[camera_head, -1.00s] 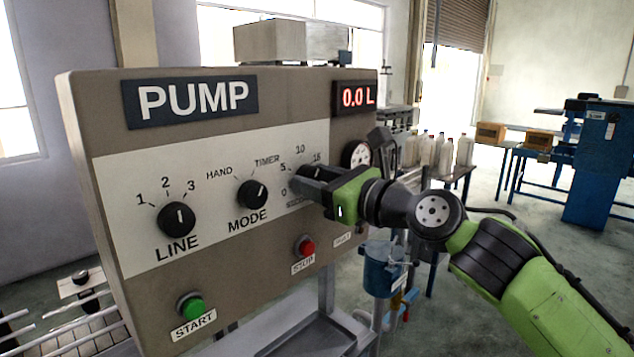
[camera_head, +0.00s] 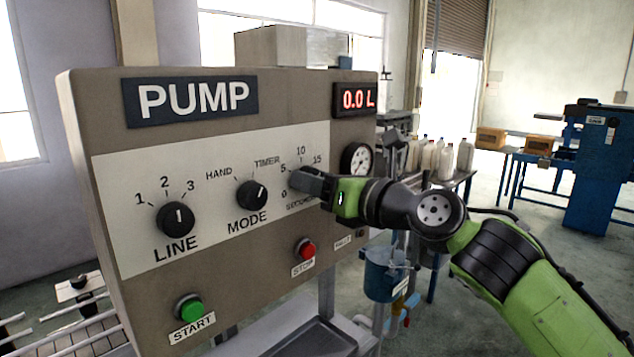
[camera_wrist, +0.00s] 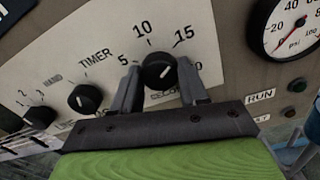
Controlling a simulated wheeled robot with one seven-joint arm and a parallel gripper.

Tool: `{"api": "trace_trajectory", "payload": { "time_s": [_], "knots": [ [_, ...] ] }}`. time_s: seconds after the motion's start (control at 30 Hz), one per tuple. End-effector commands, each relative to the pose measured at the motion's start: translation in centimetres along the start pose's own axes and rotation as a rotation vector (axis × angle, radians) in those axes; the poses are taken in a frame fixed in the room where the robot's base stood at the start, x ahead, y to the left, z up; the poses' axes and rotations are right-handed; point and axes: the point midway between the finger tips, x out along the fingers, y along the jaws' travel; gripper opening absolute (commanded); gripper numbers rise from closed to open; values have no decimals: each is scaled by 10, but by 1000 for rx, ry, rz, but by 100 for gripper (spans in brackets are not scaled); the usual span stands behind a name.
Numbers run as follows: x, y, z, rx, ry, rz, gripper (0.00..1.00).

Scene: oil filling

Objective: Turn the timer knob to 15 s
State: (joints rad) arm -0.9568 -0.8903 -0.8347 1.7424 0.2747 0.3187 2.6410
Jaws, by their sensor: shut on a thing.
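The timer knob (camera_wrist: 158,70) is black and round, on the pump panel's white plate (camera_head: 130,235), with a scale marked 5, 10 and 15 above it. My gripper (camera_wrist: 160,82) is shut on the knob, one finger on each side. The light pointer mark shows on the knob's face in the wrist view, but its exact reading is hard to tell. The red display (camera_head: 355,98) reads 0.0 L.
The MODE knob (camera_head: 251,195) points toward TIMER, left of my gripper. The LINE knob (camera_head: 175,218) is farther left. A red STOP button (camera_head: 306,249) and a green START button (camera_head: 189,307) sit below. A pressure gauge (camera_wrist: 291,28) is to the right.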

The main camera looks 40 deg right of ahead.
Motion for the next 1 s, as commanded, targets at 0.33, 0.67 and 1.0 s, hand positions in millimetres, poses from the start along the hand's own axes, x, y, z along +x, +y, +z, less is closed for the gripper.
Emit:
{"api": "trace_trajectory", "payload": {
  "time_s": [0.33,0.67,1.0],
  "knots": [
    [0,0,-2,-1,7,0,66],
    [-4,0,-1,-1,2,-1,69],
    [-87,-2,0,0,-2,-6,69]
  ]
}}
